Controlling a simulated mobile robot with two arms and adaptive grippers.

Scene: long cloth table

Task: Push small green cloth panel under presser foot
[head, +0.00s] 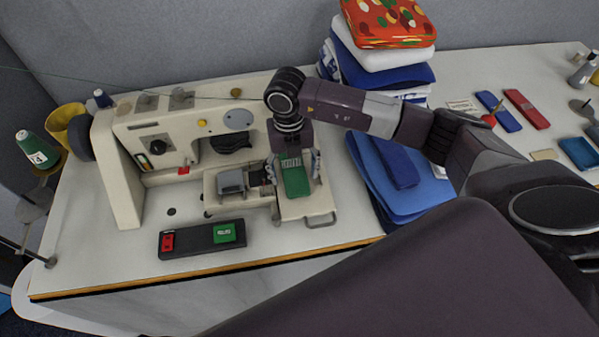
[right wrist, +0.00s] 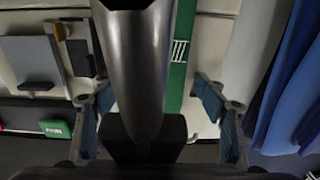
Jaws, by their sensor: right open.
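The small green cloth panel (head: 295,184) lies flat on the cream plate at the right end of the sewing machine (head: 125,180). In the right wrist view the panel (right wrist: 178,65) is a green strip with white marks, partly hidden by a dark grey cylinder. My right gripper (head: 292,166) points down over the panel, its jaws apart on either side of it. In the right wrist view the open fingers (right wrist: 143,92) also stand apart. I cannot tell whether they touch the panel. The presser foot cannot be clearly made out. My left gripper is out of view.
A dark tray (head: 190,247) with a red and a green piece lies in front of the machine. Folded blue cloth (head: 362,180) lies close to the right of the gripper, with a cloth stack (head: 400,76) behind. A green thread spool (head: 36,148) stands at the left.

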